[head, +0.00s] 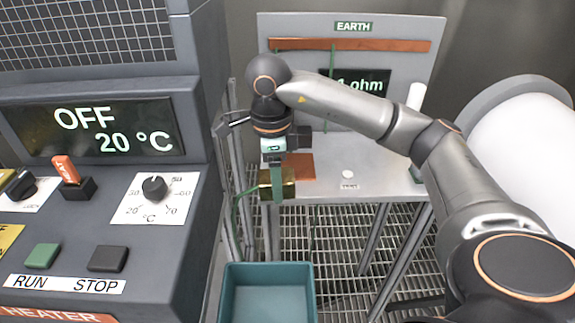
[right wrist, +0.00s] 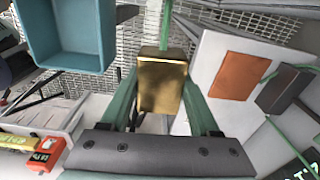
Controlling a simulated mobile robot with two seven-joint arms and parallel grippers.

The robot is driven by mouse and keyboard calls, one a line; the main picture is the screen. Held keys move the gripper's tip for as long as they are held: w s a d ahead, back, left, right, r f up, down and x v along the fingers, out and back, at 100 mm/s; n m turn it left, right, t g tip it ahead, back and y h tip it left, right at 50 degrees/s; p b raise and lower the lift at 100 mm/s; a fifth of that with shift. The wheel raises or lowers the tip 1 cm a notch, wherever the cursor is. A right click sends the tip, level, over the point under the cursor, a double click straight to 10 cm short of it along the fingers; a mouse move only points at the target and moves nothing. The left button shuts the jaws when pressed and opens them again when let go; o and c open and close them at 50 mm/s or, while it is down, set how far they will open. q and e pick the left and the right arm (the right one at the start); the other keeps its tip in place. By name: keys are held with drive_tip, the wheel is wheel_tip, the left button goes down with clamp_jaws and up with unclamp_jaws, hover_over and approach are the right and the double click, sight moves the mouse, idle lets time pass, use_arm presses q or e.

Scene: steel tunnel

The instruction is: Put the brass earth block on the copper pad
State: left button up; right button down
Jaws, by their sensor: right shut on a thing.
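The brass earth block (head: 289,188) is a small gold-coloured box with a green wire on it; it also shows in the right wrist view (right wrist: 161,84). My right gripper (head: 277,187) is shut on it, with the green fingers on either side. The block is held near the front left edge of the grey bench, left of the pad. The flat orange-brown copper pad (head: 302,167) lies bare on the bench top, partly hidden by my gripper in the head view. It shows clear, right of the block, in the right wrist view (right wrist: 238,75). My left gripper is not in view.
A teal bin (head: 228,296) stands below and in front of the bench (head: 385,182). The heater panel (head: 105,225) is at left. An upright EARTH panel (head: 300,27) with a copper bar and ohm display stands behind the bench. A white drum (head: 530,125) is at right.

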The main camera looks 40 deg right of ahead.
drive_tip(key=m, duration=0.2)
drive_tip(key=d+m, duration=0.1)
drive_tip(key=d+r+m, duration=0.1)
drive_tip(key=m, duration=0.1)
drive_tip(key=shift+w+d+r+m, duration=0.1)
drive_tip(key=shift+w+d+m, duration=0.1)
drive_tip(key=shift+w+m, duration=0.1)
drive_tip(key=d+r+m+b, duration=0.1)
drive_tip(key=d+r+m, duration=0.3)
drive_tip(key=m, duration=0.9)
drive_tip(key=w+d+f, duration=0.2)
drive_tip(key=w+f, duration=0.1)
drive_tip(key=w+d+f, duration=0.3)
drive_tip(key=w, duration=0.1)
drive_tip(key=w+d+f, duration=0.3)
drive_tip(key=w+f, duration=0.1)
drive_tip(key=shift+d+p, duration=0.2)
drive_tip(key=shift+p, duration=0.15)
drive_tip(key=shift+w+d+f, duration=0.3)
drive_tip(key=shift+w+f, duration=0.1)
drive_tip(key=shift+f, duration=1.7)
drive_tip(key=shift+f, duration=0.1)
